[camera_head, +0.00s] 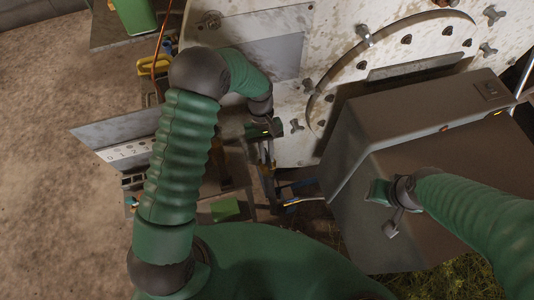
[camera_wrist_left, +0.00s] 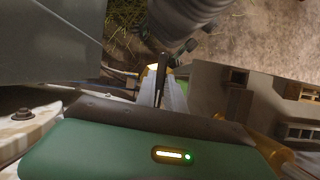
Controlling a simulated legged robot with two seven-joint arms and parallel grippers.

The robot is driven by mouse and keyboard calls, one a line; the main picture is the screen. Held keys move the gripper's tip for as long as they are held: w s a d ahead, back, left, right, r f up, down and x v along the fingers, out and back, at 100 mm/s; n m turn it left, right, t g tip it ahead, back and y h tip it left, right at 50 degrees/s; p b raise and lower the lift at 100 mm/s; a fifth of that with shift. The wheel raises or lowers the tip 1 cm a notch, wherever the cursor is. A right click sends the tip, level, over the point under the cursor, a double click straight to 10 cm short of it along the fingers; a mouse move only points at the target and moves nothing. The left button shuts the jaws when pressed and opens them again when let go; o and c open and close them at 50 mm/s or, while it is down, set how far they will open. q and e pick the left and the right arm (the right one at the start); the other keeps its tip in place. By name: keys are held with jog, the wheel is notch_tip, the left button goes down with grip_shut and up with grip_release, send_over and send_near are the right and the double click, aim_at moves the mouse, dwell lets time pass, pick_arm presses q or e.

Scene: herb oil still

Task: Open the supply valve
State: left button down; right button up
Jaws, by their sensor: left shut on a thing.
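In the head view my left arm bends over at the elbow, and its gripper (camera_head: 268,148) reaches down beside the pale machine panel. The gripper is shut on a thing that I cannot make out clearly. In the left wrist view, beyond the green gripper housing, a dark upright lever (camera_wrist_left: 161,72) stands in front of a light metal bar (camera_wrist_left: 176,98). I cannot tell whether this lever is the supply valve's handle.
The large pale panel (camera_head: 310,50) with wing nuts and a round hatch stands at the back. A grey box (camera_head: 440,125) fills the right. A numbered plate (camera_head: 128,150) is at the left. Bare floor (camera_head: 50,150) lies further left, with grass (camera_head: 445,280) below the box.

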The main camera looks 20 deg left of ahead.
aim_at(269, 160)
pick_arm(q)
jog(key=shift+w, duration=0.15)
jog(key=c, duration=1.5)
grip_release()
jog(key=shift+o, duration=0.2)
notch_tip(269, 160, up, 3)
jog(key=shift+w+r+b, duration=0.1)
jog(key=shift+w+b, duration=0.05)
jog(key=shift+b, duration=0.35)
jog(key=s+d+b, duration=0.1)
jog(key=s+d, duration=0.1)
jog(key=s, duration=0.6)
jog(key=s+d+r+b, duration=0.1)
jog(key=s+d, duration=0.1)
jog(key=s, duration=0.5)
jog(key=shift+s+d+r, duration=0.25)
jog(key=shift+s+r, duration=0.05)
jog(key=shift+s, duration=0.05)
